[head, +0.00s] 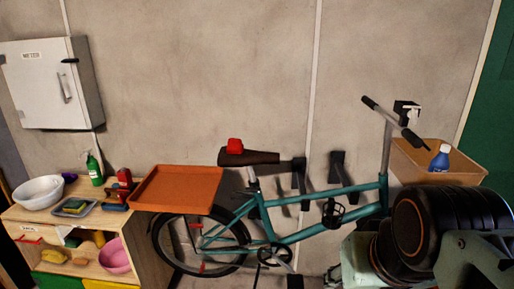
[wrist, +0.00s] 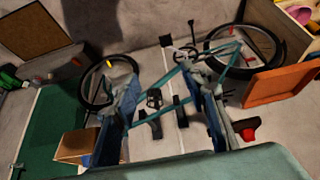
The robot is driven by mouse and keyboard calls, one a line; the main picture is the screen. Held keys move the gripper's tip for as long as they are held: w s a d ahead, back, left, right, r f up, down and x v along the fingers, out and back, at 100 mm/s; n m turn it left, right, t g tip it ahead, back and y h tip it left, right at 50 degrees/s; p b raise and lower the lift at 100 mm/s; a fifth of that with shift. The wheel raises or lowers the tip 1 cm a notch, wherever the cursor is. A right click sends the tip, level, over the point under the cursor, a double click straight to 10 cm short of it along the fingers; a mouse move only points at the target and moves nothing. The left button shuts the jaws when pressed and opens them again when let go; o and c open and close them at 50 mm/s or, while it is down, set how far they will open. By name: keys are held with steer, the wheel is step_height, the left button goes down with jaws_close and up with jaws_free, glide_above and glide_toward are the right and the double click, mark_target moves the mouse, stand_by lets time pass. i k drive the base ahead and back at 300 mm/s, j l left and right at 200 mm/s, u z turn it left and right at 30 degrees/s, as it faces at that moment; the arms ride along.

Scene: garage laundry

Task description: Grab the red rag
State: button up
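A small red crumpled thing, which looks like the red rag (head: 235,146), sits on top of the dark bicycle saddle (head: 262,158) in the head view. In the wrist view, where the scene appears upside down, the red rag (wrist: 248,134) shows at the lower right, beyond and outside the right finger. My gripper (wrist: 161,76) is open in the wrist view, its two fingers apart with the bicycle frame in the background between them. Nothing is held. The gripper's fingers do not show in the head view.
A teal bicycle (head: 315,207) stands against the wall. An orange tray (head: 176,188) sits left of the saddle, by a wooden shelf unit (head: 148,246) with bowls and bottles. A brown box (head: 411,162) with a blue bottle (head: 440,158) is at right. My arm fills the lower right.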

mark_target(236, 146)
steer(key=u, duration=0.25)
steer(key=i+l+u, duration=0.15)
steer(key=u, duration=0.3)
steer(key=i+l+u, duration=0.25)
steer(key=u, duration=0.2)
steer(key=i+l+u, duration=0.15)
steer(key=l, duration=0.2)
steer(key=i+l+u, duration=0.15)
steer(key=l, duration=0.2)
steer(key=i, duration=0.05)
